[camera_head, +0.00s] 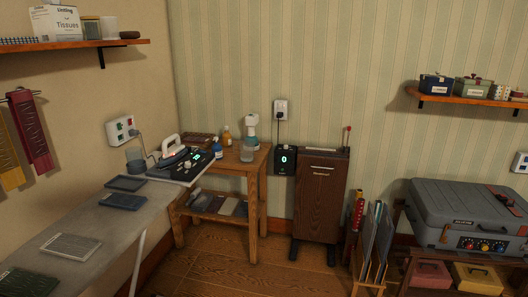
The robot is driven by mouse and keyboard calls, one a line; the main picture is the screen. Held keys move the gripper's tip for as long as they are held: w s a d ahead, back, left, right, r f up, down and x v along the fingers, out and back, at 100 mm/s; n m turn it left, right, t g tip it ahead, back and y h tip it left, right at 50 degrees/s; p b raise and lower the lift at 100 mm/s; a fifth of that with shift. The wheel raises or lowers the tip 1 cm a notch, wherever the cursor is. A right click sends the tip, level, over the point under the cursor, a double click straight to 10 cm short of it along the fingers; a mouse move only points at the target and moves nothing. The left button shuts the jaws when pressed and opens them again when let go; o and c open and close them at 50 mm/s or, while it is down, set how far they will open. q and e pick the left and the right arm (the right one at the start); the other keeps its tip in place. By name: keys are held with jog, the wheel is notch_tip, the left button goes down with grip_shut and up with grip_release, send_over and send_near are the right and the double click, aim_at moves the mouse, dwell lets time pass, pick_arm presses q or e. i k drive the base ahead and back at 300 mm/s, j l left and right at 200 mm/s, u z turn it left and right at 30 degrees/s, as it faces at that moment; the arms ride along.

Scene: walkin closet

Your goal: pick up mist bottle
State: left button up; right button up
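A small wooden side table (258,160) stands against the back wall. At its back right is a bottle with a white upper part and a teal lower part (252,127), which looks like the mist bottle; its label is too small to read. A clear, squat bottle or jar (247,153) stands in front of it. An orange-brown bottle (227,138) and a smaller bottle (217,150) stand to its left. Neither of my grippers shows in the head view.
An ironing board (125,225) with an iron (172,147) and several flat dark items runs along the left wall. A brown cabinet (320,195) stands right of the table. A grey case (465,215) sits at far right. Some wooden floor (255,265) is free in front.

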aim_at(217, 148)
jog(key=i+l+u, duration=0.1)
jog(key=i, duration=1.3)
jog(key=i+l+u, duration=0.1)
jog(key=i+u, duration=0.4)
jog(key=i+l+u, duration=0.3)
jog(key=u, duration=0.15)
jog(key=i, duration=0.05)
